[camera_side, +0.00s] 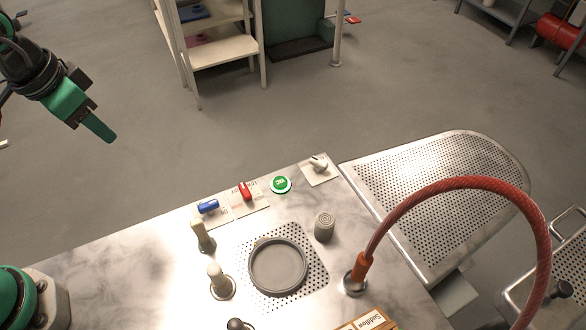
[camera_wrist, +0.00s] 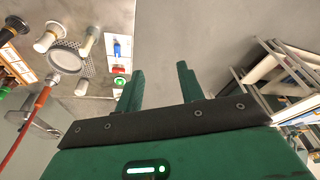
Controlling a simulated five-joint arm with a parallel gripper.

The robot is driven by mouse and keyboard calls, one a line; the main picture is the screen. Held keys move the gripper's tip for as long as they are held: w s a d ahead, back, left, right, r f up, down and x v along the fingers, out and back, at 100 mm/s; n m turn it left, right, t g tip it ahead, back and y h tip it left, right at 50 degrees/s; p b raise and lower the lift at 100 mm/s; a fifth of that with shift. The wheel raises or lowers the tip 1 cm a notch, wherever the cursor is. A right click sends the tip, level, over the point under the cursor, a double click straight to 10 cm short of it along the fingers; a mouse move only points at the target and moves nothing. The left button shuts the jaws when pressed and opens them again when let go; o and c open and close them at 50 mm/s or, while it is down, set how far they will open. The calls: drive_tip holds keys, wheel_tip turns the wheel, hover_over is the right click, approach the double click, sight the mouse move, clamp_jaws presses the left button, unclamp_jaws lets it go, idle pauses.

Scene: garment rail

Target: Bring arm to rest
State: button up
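My gripper (camera_side: 98,122) hangs in the air at the upper left of the side view, beyond the far edge of the worktop. In the wrist view its two green fingers (camera_wrist: 160,88) stand apart with a clear gap and nothing between them. Past the fingers I see grey floor and the worktop's edge. No finger touches anything.
The metal worktop (camera_side: 130,260) carries a grey round dish (camera_side: 278,267), a blue switch (camera_side: 208,206), a red switch (camera_side: 245,192), a green button (camera_side: 281,184) and upright knobs. A red hose (camera_side: 450,184) arches at right. Shelves (camera_side: 222,50) stand behind; floor between is clear.

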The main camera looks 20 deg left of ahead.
drive_tip(key=s+a+r+n+t, duration=0.2)
drive_tip(key=s+a+r+n, duration=0.1)
drive_tip(key=s+a, duration=0.4)
drive_tip(key=shift+a+n+t+y, duration=0.3)
drive_tip(key=shift+a+n+y, duration=0.1)
drive_tip(key=shift+n, duration=0.1)
